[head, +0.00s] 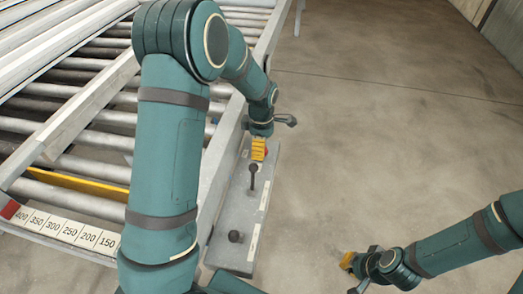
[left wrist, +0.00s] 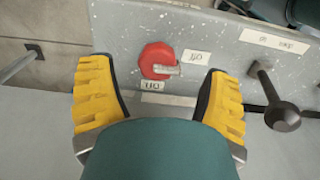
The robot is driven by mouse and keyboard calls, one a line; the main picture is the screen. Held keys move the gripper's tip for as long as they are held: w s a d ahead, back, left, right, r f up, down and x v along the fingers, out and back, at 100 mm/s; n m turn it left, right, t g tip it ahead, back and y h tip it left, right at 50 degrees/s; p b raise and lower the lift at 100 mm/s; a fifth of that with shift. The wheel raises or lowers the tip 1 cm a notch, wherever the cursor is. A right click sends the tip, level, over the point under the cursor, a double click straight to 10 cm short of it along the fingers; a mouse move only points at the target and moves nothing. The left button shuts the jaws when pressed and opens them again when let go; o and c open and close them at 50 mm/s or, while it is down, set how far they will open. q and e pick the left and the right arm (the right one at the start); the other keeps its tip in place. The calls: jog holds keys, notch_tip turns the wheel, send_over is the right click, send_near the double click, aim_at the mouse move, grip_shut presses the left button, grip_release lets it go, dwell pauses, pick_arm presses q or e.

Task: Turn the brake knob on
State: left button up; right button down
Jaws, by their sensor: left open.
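The red brake knob (left wrist: 152,56) sits on a grey speckled panel between the fingers of my left gripper (left wrist: 157,70) in the left wrist view. Its pale pointer bar points right, toward the upside-down label that seems to read "off" (left wrist: 195,57). Another label, seemingly "on" (left wrist: 151,86), lies below the knob. The left gripper is open, with a yellow finger on each side and gaps to the knob. In the head view my left gripper (head: 258,148) mostly hides the knob. My right gripper (head: 352,268) is low at the right, away from the panel; its opening is unclear.
A dark lever with a ball end (left wrist: 281,115) stands right of the knob in the left wrist view. A roller conveyor (head: 75,195) fills the left; open floor lies right.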

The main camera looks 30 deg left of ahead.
pick_arm(q)
jog(key=shift+f, duration=1.1)
jog(key=c, duration=1.3)
jog(key=shift+o, duration=0.2)
